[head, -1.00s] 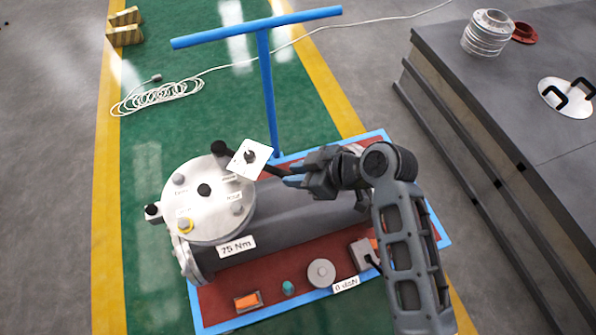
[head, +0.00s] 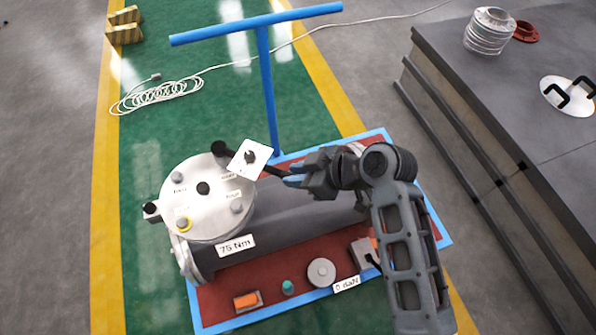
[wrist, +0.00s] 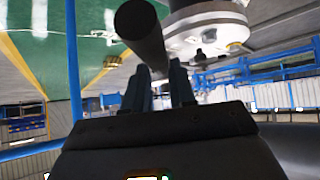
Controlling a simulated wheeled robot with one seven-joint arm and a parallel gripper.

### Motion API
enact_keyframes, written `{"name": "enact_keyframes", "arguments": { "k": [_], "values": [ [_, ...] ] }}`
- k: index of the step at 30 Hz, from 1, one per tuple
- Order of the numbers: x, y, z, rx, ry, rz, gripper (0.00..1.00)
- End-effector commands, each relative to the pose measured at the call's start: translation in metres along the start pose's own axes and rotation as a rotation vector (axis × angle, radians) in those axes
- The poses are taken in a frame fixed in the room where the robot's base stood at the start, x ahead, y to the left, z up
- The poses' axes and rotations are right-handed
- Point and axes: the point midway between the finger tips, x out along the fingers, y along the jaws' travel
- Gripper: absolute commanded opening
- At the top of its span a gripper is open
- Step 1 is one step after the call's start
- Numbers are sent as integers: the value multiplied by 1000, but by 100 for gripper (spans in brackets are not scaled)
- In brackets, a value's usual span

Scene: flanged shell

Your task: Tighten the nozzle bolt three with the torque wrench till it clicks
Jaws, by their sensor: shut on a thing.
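My gripper (head: 292,177) is shut on the dark handle of the torque wrench (head: 272,170). In the wrist view the dark round bar (wrist: 143,28) rises from between my fingers (wrist: 160,88). The wrench runs left behind a white square card (head: 249,157) toward a black round end (head: 219,148) at the edge of the flange cover. The pale round flange cover (head: 210,222) carries several bolts and small labels too small to read surely. One bolt (head: 184,224) has a yellow ring. The card hides part of the wrench, so I cannot tell how its head sits on a bolt.
The grey shell lies on a red cart bed with a blue rim (head: 395,137) and a tall blue T-handle (head: 265,90). A "75 Nm" sign (head: 236,245) stands in front. A coiled white cable (head: 160,97) lies on the green floor. A grey bench (head: 500,90) is at right.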

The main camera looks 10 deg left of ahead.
Motion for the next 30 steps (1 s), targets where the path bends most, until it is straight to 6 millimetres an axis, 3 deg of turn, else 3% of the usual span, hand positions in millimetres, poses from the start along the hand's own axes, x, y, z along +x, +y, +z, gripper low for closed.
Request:
{"name": "enact_keyframes", "arguments": {
  "k": [30],
  "values": [
    [10, -3, 9, 9, 2, 12, 0]
  ]
}}
